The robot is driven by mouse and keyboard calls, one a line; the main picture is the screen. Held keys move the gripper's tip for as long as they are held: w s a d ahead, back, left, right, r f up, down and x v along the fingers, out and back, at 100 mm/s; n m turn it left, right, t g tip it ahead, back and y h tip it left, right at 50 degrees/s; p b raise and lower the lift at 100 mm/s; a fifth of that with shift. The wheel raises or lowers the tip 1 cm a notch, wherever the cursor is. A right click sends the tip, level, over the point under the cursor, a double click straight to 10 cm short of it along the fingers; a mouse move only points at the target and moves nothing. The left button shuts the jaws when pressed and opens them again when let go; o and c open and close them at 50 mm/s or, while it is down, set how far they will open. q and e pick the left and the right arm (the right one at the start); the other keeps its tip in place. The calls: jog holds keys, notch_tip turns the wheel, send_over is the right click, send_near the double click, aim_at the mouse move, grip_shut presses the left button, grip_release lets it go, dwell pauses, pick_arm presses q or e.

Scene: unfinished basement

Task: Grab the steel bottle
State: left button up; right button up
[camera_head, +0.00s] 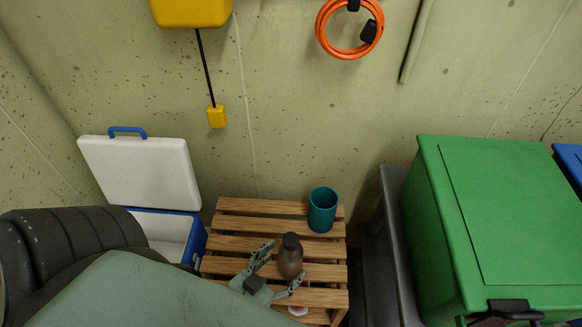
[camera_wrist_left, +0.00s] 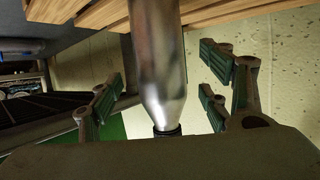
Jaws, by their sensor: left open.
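The steel bottle (camera_head: 290,260) stands on a slatted wooden table, brownish with a dark cap in the head view. In the left wrist view, the bottle (camera_wrist_left: 157,65) is a shiny metal cylinder narrowing to a dark cap. My left gripper (camera_head: 283,263) is open at the bottle, with one finger to its left and the other at its lower right. In the left wrist view, the bottle lies between the spread fingers of the gripper (camera_wrist_left: 165,92), with gaps visible on both sides. My right gripper is not in view.
The slatted table (camera_head: 235,224) also holds a teal cup (camera_head: 322,210) behind the bottle and a small red-and-white item (camera_head: 298,310) near the front. An open blue-and-white cooler (camera_head: 150,170) is at left. A green bin (camera_head: 500,210) stands at right. The wall is behind.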

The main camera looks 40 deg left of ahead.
pick_arm(q)
jog(key=x, duration=0.4)
jog(key=shift+w+f, duration=0.15)
jog(key=shift+f, duration=0.15)
grip_shut()
dwell(0.4)
jog(key=shift+r, duration=0.15)
